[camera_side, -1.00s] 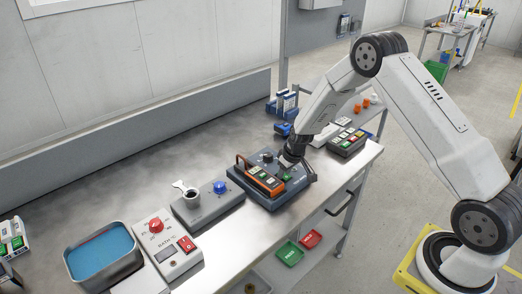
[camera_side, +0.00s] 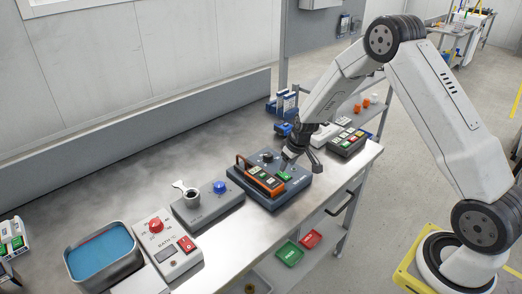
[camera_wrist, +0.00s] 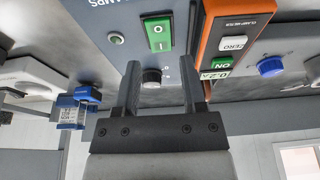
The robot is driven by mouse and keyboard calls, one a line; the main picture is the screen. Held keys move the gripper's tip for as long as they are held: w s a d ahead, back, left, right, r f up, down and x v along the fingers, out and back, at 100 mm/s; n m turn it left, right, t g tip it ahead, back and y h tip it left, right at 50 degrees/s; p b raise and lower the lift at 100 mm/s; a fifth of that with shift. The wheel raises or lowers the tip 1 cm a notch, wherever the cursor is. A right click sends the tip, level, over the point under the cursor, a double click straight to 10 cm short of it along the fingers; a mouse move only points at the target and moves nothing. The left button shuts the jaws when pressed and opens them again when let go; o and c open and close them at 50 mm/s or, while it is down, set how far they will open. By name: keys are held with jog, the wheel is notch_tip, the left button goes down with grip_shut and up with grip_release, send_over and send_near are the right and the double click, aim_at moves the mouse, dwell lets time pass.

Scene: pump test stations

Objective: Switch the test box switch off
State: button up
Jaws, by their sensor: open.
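The test box (camera_side: 297,189) is a dark blue-grey box near the table's front right. Its green rocker switch (camera_side: 284,176) also shows in the wrist view (camera_wrist: 158,35), marked O and I; I cannot tell which side is pressed. A dark knob (camera_wrist: 151,77) sits near the switch on the same face. My gripper (camera_side: 302,160) is just above the box's right part, tilted down. In the wrist view its fingers (camera_wrist: 162,62) are apart and empty, on either side of the knob in the picture. I see no contact with the switch.
An orange clamp meter (camera_side: 262,180) lies on the box, close beside the switch. A panel with coloured buttons (camera_side: 348,142) stands to the right. A box with a blue knob (camera_side: 219,187), a bath control box (camera_side: 168,244) and a blue-filled tub (camera_side: 103,252) stand left.

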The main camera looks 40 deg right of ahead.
jog(key=shift+v, duration=1.7)
jog(key=s+a+r, duration=0.4)
jog(key=s+a, duration=0.2)
jog(key=s, duration=0.4)
jog(key=s+a+r, duration=0.5)
jog(key=s, duration=0.5)
jog(key=shift+s+a+g, duration=0.35)
jog(key=shift+g, duration=0.05)
